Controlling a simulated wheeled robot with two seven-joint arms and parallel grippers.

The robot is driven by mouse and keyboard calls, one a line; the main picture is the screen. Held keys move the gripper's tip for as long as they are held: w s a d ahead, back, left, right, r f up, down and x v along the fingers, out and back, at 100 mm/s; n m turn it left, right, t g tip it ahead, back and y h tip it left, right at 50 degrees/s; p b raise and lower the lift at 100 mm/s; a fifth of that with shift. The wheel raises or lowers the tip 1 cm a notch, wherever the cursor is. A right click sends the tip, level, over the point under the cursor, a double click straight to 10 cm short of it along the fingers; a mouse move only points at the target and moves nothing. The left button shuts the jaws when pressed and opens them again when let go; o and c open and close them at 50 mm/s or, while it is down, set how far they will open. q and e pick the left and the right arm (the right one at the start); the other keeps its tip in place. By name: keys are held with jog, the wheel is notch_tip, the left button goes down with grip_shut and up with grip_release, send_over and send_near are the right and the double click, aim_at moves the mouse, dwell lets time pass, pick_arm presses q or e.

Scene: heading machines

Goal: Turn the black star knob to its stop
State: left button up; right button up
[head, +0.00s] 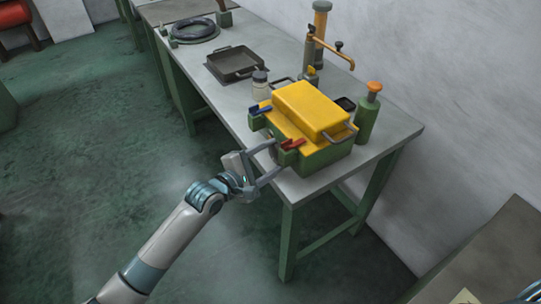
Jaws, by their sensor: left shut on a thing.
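My left gripper (278,157) reaches in from the lower left to the near left side of a green and yellow machine box (322,159). Its two fingers are spread around something small at that side, just below a red lever (293,143). The black star knob does not show clearly; the spot between the fingertips is too small and dark to make it out. My right gripper does not show.
The box stands on a grey table (390,126) with green legs. Around it are a blue lever (260,110), a green bottle (367,118) with an orange cap and a pale jar (260,88). A black tray (236,65) lies farther back. The floor at left is clear.

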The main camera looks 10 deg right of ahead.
pick_arm(q)
jog(key=shift+f+m, duration=0.1)
jog(key=shift+m, duration=0.2)
jog(key=shift+s+m+t, duration=0.1)
jog(key=shift+m+t, duration=0.2)
jog(key=shift+f+m+t+b, duration=0.2)
jog(key=shift+m+t+b, duration=0.2)
jog(key=shift+m, duration=0.2)
jog(key=shift+m+h, duration=0.3)
jog(key=shift+m, duration=0.1)
jog(key=o, duration=1.1)
jog(key=shift+c, duration=0.2)
jog(key=shift+s, duration=0.1)
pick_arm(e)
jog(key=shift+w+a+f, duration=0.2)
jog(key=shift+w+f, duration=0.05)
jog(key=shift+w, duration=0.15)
pick_arm(q)
jog(key=shift+f, duration=0.1)
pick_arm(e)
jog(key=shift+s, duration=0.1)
